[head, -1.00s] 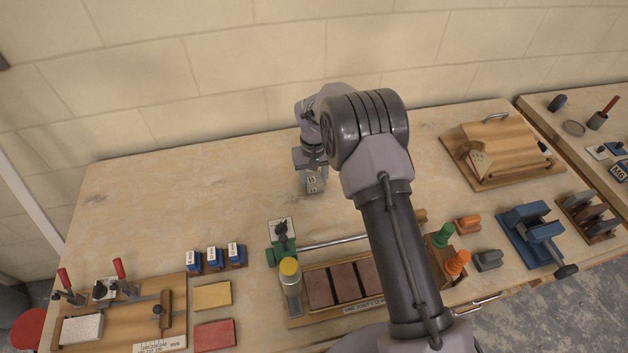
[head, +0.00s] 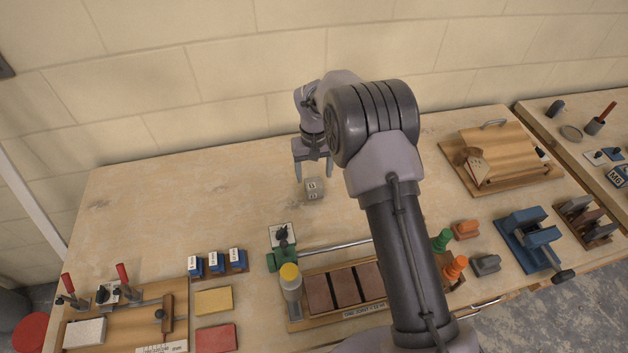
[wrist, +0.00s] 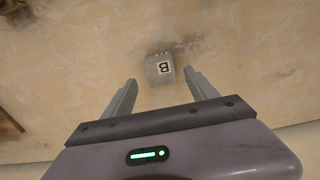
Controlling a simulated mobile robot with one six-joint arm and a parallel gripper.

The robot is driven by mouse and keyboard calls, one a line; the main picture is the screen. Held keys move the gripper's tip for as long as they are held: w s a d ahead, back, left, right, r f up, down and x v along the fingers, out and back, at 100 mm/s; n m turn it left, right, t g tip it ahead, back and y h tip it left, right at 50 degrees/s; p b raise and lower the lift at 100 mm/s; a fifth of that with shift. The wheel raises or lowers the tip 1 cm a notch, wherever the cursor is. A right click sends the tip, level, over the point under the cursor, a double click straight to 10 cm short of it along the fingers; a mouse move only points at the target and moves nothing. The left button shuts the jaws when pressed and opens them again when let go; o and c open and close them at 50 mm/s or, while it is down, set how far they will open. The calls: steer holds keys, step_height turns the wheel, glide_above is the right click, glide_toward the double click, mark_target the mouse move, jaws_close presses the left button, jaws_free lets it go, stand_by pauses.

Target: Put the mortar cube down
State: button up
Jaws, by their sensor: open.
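The mortar cube (head: 314,189) is a small grey block with a letter B label. It sits on the wooden bench top, near the middle toward the back. In the wrist view the cube (wrist: 160,69) lies just beyond the fingertips, roughly centred between them, with its B label in sight. My gripper (head: 314,176) is open and empty above and behind the cube. In the wrist view the two fingers of my gripper (wrist: 161,78) are spread wide, apart from the cube.
The bench top (head: 180,195) is clear left of the cube. In front stand a green clamp (head: 282,258), a tray of brown tiles (head: 330,313) and blue blocks (head: 216,262). A wooden board with a handle (head: 500,160) lies at right. The wall (head: 230,70) is close behind.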

step_height(320, 180, up, 7)
step_height(320, 180, up, 7)
steer(key=m, duration=0.1)
glide_above(314, 184)
steer(key=s+d, duration=0.2)
steer(key=s+d+r+m+t+y, duration=0.1)
steer(key=s+d+r+m+t, duration=0.15)
steer(key=s+r, duration=0.9)
steer(key=s+d+r+m+t, duration=0.1)
steer(key=s+d+r, duration=0.1)
steer(key=s, duration=0.8)
steer(key=s+d+r+m+t+y, duration=0.1)
steer(key=s+d+m+t, duration=0.1)
steer(key=s, duration=0.8)
steer(key=shift+s+r+p, duration=0.2)
steer(key=shift+r+p, duration=0.2)
steer(key=shift+p, duration=0.05)
